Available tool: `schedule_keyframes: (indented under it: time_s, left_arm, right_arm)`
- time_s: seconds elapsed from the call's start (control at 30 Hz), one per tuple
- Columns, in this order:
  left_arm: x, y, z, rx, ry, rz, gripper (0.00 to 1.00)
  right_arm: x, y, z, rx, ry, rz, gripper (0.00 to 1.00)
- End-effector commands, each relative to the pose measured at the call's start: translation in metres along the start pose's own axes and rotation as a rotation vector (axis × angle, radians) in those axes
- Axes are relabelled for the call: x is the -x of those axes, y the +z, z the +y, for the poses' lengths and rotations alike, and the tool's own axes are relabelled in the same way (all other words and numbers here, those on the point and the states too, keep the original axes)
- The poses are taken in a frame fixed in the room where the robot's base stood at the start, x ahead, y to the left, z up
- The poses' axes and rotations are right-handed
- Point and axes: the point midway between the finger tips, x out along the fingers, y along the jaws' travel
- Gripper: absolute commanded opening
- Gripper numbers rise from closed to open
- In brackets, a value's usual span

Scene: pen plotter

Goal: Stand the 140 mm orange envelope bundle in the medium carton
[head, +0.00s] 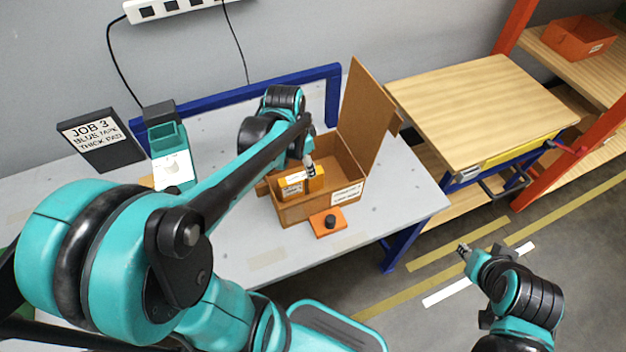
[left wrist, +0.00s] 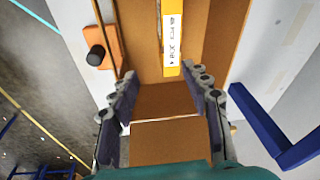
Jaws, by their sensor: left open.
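The medium carton (head: 293,213) is an open brown box on the grey table, with one tall flap raised at its right. The orange envelope bundle (head: 316,184) stands inside it on edge, with a white label on it. In the left wrist view the bundle (left wrist: 173,70) is seen edge-on, its white printed strip facing the camera, between the carton's brown walls. My left gripper (left wrist: 160,72) is open, its fingers apart and clear of the bundle, just short of its near end. It is above the carton in the head view (head: 308,165). My right gripper (head: 463,249) hangs over the floor; its fingers are too small to read.
An orange block with a black knob (head: 329,222) lies in front of the carton. A teal device (head: 170,155) and a black job sign (head: 100,141) stand to the left. A blue rail (head: 240,90) runs along the back. A wooden-topped bench (head: 470,105) is at the right.

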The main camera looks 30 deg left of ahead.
Motion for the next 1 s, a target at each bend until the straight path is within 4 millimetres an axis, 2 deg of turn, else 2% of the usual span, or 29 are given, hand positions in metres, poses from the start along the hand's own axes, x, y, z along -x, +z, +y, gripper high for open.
schedule_keyframes:
  time_s: [0.03,0.2,0.4,0.6,1.0]
  left_arm:
    - [0.012,0.001,0.017,0.043,-0.029,0.027,0.48]
    - [0.043,0.004,0.060,0.242,-0.115,0.160,0.48]
    - [0.059,0.012,0.096,0.430,-0.148,0.318,0.48]
    - [0.063,0.016,0.110,0.519,-0.145,0.395,0.48]
    - [0.063,0.016,0.111,0.528,-0.144,0.402,0.48]
  right_arm:
    - [0.000,0.000,0.000,0.000,0.000,0.000,0.32]
    - [0.000,0.000,0.000,0.000,0.000,0.000,0.32]
    - [0.000,0.000,0.000,0.000,0.000,0.000,0.32]
    - [0.000,0.000,0.000,0.000,0.000,0.000,0.32]
    - [0.000,0.000,0.000,0.000,0.000,0.000,0.32]
